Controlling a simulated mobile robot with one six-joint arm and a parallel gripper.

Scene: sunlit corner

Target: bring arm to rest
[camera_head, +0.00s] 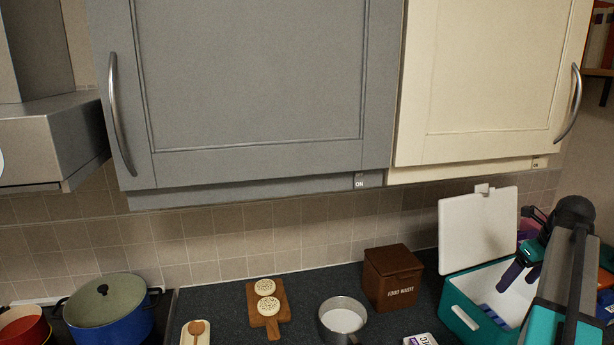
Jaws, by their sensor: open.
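My arm comes in at the lower right and bends at a dark joint near the right edge. My gripper (522,273) points downward at the right, in front of or over a teal box with a white interior (462,316). Its two dark fingers are apart, and I see nothing held between them. How high the fingertips are above the box cannot be told from this view.
The box's white lid (477,230) stands raised. Left of it are a brown food waste bin (391,278), a metal pan (331,307), a wooden board (268,321) with two round pieces, a spoon rest (187,335) and a blue pot (125,322). Wall cupboards (250,90) hang above.

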